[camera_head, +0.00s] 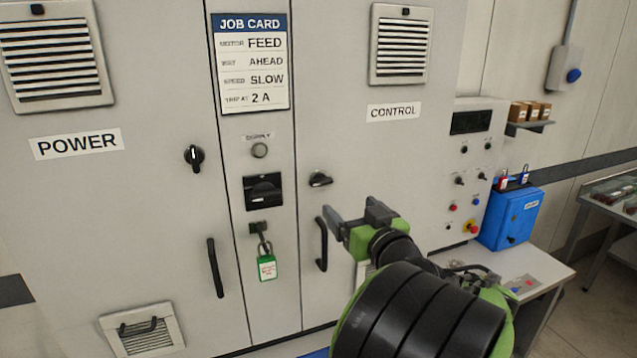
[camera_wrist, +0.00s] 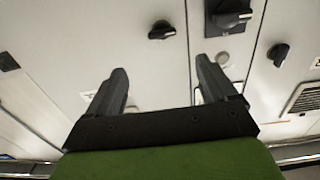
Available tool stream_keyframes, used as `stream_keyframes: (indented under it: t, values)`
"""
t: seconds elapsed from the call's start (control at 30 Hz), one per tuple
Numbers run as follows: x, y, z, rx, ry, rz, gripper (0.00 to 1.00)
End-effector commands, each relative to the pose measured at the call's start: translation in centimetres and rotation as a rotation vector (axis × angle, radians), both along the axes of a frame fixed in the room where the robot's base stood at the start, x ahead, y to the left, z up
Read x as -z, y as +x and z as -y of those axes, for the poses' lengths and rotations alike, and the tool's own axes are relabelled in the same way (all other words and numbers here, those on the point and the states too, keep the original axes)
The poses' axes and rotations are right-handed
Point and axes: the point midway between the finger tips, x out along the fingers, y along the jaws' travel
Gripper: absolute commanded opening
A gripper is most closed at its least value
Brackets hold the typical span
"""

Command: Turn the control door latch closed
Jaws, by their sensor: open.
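The control door latch (camera_head: 320,179) is a small black knob at the left edge of the control door (camera_head: 372,150). Its grip lies roughly level. In the upside-down wrist view, this latch (camera_wrist: 161,31) shows beyond my fingertips, clear of them. My gripper (camera_head: 352,213) is open and empty, below and right of the latch, near the control door's black handle (camera_head: 322,245). Both fingers of my gripper (camera_wrist: 162,76) show in the wrist view, wide apart. The door looks shut against the middle panel.
The middle panel holds a black rotary switch (camera_head: 264,191) and a hanging green padlock (camera_head: 267,266). The power door latch (camera_head: 194,157) stands upright to the left. A control box (camera_head: 470,150), a blue box (camera_head: 512,215) and a bench (camera_head: 530,262) are at the right.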

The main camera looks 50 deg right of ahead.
Motion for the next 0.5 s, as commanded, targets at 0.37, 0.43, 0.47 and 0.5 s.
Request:
stream_keyframes:
  t: [0.37,0.43,0.47,0.5]
  values:
    - [-0.6,8.3,4.8,-0.005,0.002,-0.002,0.85]
    - [-0.5,9.4,5.4,-0.005,0.0,-0.001,0.85]
    - [-0.5,9.8,5.6,-0.004,0.001,-0.002,0.85]
    - [-0.5,10.2,5.9,-0.003,0.001,-0.002,0.85]
